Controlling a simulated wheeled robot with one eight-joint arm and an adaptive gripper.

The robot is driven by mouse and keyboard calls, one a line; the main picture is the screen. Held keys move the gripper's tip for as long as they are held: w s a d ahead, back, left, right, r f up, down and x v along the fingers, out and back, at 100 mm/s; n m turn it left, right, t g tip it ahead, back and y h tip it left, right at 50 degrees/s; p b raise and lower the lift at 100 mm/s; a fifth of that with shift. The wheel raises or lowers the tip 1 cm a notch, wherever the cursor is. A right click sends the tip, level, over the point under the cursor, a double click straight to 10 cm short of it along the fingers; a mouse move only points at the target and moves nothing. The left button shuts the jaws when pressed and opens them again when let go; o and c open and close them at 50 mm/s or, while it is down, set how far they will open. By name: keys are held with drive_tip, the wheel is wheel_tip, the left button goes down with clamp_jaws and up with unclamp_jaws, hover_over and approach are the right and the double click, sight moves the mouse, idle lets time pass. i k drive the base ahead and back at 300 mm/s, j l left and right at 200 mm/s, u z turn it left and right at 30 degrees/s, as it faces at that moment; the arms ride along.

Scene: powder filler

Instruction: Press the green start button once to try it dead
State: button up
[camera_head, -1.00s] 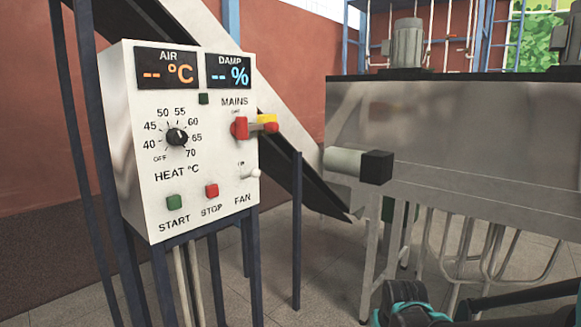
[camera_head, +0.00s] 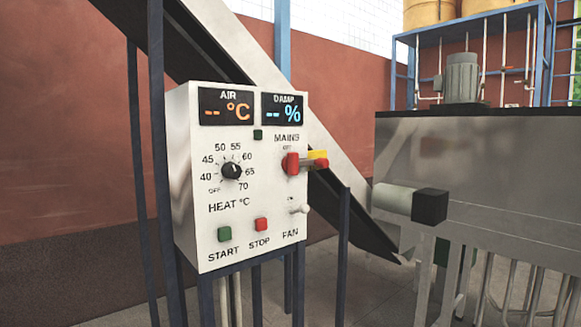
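The green start button (camera_head: 224,234) is at the lower left of the white control box (camera_head: 200,180), above the word START. The red stop button (camera_head: 261,224) is to its right. Nothing touches or covers the start button. The air display (camera_head: 226,107) and damp display (camera_head: 282,108) show only dashes with their units. The heat dial (camera_head: 231,171) and the fan toggle (camera_head: 299,209) are also clear to see. My gripper is not in view.
A metal machine (camera_head: 480,160) stands to the right, with a grey cylinder with a black end (camera_head: 429,205) jutting towards the box. Dark blue posts (camera_head: 159,150) stand left of the box. A sloping chute (camera_head: 215,45) runs behind it. The space before the panel looks clear.

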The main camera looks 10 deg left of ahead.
sight(224, 234)
drive_tip(key=k+j+u, duration=0.15)
drive_tip(key=u, duration=1.05)
